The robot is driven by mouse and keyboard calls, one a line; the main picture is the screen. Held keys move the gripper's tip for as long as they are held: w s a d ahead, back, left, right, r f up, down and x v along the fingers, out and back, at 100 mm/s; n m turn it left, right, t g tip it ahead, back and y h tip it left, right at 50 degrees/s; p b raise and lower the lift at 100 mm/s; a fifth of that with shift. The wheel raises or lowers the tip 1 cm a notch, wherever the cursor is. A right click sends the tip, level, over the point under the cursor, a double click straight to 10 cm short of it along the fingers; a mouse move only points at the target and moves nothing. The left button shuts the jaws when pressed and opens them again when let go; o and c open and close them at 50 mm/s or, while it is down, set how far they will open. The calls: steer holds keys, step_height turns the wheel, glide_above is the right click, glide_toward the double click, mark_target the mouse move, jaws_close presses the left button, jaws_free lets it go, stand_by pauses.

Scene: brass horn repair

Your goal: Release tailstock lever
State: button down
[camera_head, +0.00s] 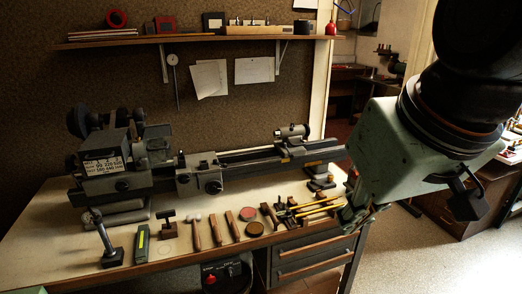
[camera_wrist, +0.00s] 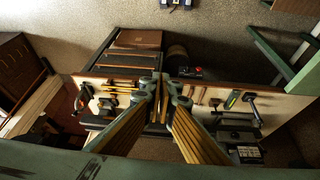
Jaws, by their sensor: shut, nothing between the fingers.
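The grey lathe (camera_head: 235,165) stands along the back of the bench. Its tailstock (camera_head: 292,132) sits on the bed near the right end. The tailstock lever is too small and dark to make out. My gripper (camera_head: 350,214) hangs in front of the bench's right end, to the right of and nearer than the tailstock, apart from it. In the wrist view my gripper (camera_wrist: 163,80) shows its two long fingers meeting at the tips, shut and empty. In that view the fingers cover part of the bench and lathe, and I cannot pick out the tailstock.
Hammers and other hand tools (camera_head: 215,229) lie along the bench front (camera_head: 60,205), with round tins (camera_head: 255,229) among them. Drawers (camera_head: 315,258) are below. A shelf (camera_head: 190,37) hangs above the lathe. Open floor (camera_head: 420,260) lies to the right.

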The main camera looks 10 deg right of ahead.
steer(key=w+a+f+n+t, duration=0.2)
steer(key=w, duration=1.3)
steer(key=w+a+f+n+t, duration=0.1)
steer(key=w+a+n+t, duration=0.15)
steer(key=w, duration=1.35)
steer(key=w+a+f+n+t, duration=0.1)
steer(key=w+f+n+t, duration=0.1)
steer(key=w, duration=1.3)
steer(key=w+f+n+t+h+p, duration=0.1)
steer(key=w+f+n+t+h, duration=0.25)
steer(key=w+f, duration=0.65)
step_height(320, 180, down, 10)
steer(key=w+n+t+h, duration=0.2)
steer(key=n+t+h, duration=0.1)
steer(key=n, duration=0.2)
steer(key=shift+a+n+t+h, duration=0.15)
steer(key=shift+n+t+h, duration=0.15)
steer(key=shift+h, duration=0.05)
steer(key=shift+w, duration=0.25)
